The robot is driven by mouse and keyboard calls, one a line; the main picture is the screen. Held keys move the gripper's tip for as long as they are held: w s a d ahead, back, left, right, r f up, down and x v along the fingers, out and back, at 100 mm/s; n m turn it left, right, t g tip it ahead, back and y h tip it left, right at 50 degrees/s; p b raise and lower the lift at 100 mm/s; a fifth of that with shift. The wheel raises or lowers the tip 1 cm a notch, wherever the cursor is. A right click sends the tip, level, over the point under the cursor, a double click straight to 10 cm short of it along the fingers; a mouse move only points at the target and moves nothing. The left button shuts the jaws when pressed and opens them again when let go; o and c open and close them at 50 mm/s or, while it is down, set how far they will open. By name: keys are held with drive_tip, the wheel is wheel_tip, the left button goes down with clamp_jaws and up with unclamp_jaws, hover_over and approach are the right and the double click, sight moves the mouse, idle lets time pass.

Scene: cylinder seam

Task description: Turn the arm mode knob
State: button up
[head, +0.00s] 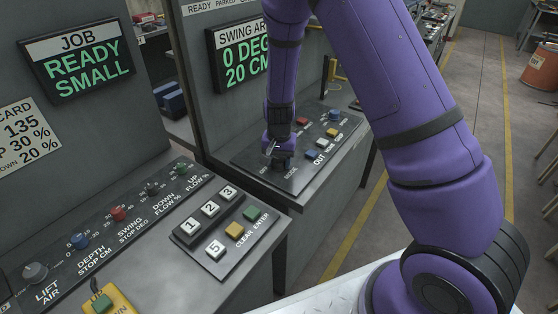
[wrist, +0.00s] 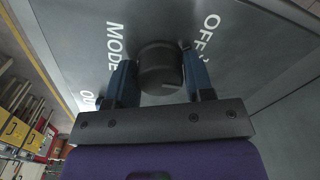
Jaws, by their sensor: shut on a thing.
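The arm mode knob (wrist: 160,68) is a dark round knob on the grey panel face, seen close up in the wrist view. The letters "MODE" and "OFF" are printed on either side of it. My gripper (wrist: 160,80) has its two blue-edged fingers on opposite sides of the knob, shut on it. In the head view my gripper (head: 279,158) is at the left end of the right-hand panel, and the knob is largely hidden by it. The knob's pointer mark cannot be made out.
The right-hand panel (head: 318,128) also carries red, blue, white and yellow buttons. A "SWING ARM" display (head: 243,62) stands behind it, reading 0 DEG, 20 CM. The near left panel holds several coloured knobs and a keypad (head: 217,229). A "JOB" display (head: 80,62) reads READY SMALL.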

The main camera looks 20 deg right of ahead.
sight(279, 159)
drive_tip(key=shift+m, duration=0.3)
drive_tip(key=o, duration=0.9)
wheel_tip(279, 159, up, 11)
drive_tip(key=shift+f, duration=0.1)
idle(0.5)
